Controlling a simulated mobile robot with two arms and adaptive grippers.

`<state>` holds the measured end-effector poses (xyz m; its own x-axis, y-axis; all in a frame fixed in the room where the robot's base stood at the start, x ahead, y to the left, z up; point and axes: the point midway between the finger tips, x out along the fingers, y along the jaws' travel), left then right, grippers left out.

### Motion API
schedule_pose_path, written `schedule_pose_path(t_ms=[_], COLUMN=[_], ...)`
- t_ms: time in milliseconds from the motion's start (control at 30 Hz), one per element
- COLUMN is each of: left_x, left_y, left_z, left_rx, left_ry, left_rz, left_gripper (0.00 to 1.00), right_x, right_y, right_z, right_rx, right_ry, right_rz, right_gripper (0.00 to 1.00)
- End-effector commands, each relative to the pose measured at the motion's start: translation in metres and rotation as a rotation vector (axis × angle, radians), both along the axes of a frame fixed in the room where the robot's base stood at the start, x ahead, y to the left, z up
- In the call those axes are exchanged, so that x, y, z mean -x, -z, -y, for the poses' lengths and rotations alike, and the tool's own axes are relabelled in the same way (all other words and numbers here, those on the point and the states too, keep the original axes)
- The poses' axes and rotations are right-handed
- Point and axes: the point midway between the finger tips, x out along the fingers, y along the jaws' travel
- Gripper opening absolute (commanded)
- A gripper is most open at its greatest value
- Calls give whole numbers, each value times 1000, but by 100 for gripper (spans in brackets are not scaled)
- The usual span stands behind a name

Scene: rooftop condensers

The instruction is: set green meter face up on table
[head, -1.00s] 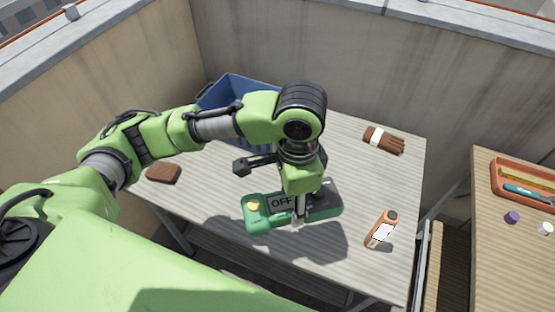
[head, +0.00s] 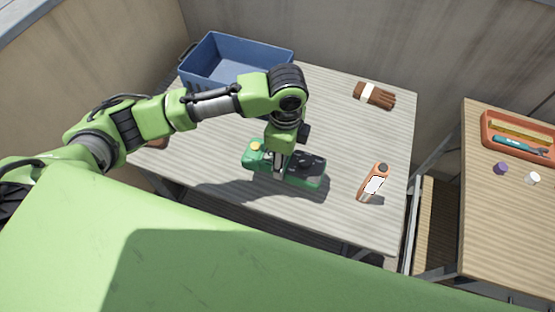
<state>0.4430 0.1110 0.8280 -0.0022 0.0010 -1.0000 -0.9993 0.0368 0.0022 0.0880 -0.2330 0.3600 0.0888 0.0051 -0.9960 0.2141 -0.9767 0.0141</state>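The green meter (head: 312,181) is low over or on the middle of the grey table (head: 225,198); I cannot tell whether it touches. It lies roughly level, its long side running left to right. A dark panel shows on its upper side at the right, and a yellow knob at its left end. My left gripper (head: 279,174) comes down on its middle from above and is shut on it, hiding part of its face. My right gripper is not in view.
A blue bin (head: 205,75) stands at the back left. A brown block (head: 160,143) is partly hidden at the left. A second table (head: 500,220) holds an orange tray (head: 492,145).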

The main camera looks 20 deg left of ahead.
Motion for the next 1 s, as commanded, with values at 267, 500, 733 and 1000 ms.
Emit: schedule_pose_path(t_ms=[267, 500, 733, 1000], left_x=[-15, -18, -19, -18], left_y=[24, 54, 64, 67], left_z=[-16, -22, -22, -22], left_rx=[2, 1, 2, 1], left_ry=[-3, -1, 0, -1], left_rz=[3, 1, 5, 3], left_gripper=[10, 10, 10, 50], right_x=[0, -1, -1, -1], right_y=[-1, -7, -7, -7], right_z=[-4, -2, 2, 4], right_rx=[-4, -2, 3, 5], right_ry=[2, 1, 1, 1], right_rz=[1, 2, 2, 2], right_gripper=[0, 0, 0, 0])
